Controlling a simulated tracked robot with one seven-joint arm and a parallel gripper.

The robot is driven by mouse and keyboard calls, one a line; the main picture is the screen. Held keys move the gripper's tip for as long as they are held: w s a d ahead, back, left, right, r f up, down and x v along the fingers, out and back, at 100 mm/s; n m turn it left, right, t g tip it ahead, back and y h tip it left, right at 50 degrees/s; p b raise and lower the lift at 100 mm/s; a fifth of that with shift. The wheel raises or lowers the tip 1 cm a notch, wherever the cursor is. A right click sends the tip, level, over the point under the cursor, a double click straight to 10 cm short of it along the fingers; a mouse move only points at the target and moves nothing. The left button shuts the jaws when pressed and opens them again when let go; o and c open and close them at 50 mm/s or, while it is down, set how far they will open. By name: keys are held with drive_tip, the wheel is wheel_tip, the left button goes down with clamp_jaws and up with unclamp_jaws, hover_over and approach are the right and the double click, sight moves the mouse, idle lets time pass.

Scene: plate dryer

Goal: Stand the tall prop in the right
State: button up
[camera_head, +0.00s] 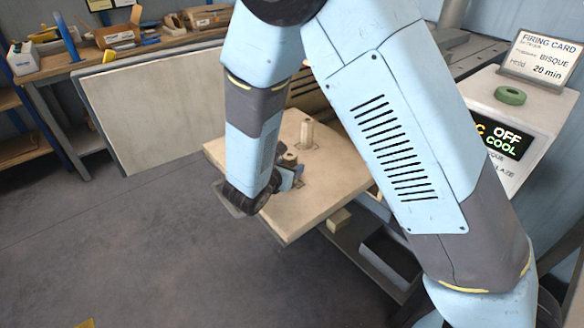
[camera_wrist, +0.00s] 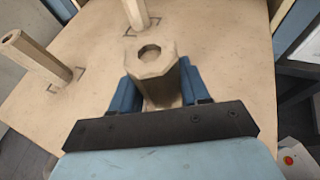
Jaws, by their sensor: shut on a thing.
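A pale octagonal prop (camera_wrist: 150,65) with a round hole in its top stands upright between the two blue fingers of my gripper (camera_wrist: 160,90), which is shut on it. The board bears two other upright props: one at the back (camera_head: 306,133), also in the wrist view (camera_wrist: 137,14), and one at the left of the wrist view (camera_wrist: 38,58). Corner marks surround their feet. The held prop's foot is mostly hidden; I cannot tell whether it touches the board.
A large pale slab (camera_head: 150,105) leans at the left by a workbench (camera_head: 110,62) with boxes and tools. A small block (camera_head: 339,220) lies below the board's right edge.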

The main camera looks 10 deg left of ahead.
drive_tip(key=shift+f, duration=0.1)
drive_tip(key=o, duration=1.2)
drive_tip(key=shift+s+a+r, duration=0.1)
drive_tip(key=shift+s+r, duration=0.15)
drive_tip(key=v, duration=1.1)
drive_tip(key=shift+s, duration=0.25)
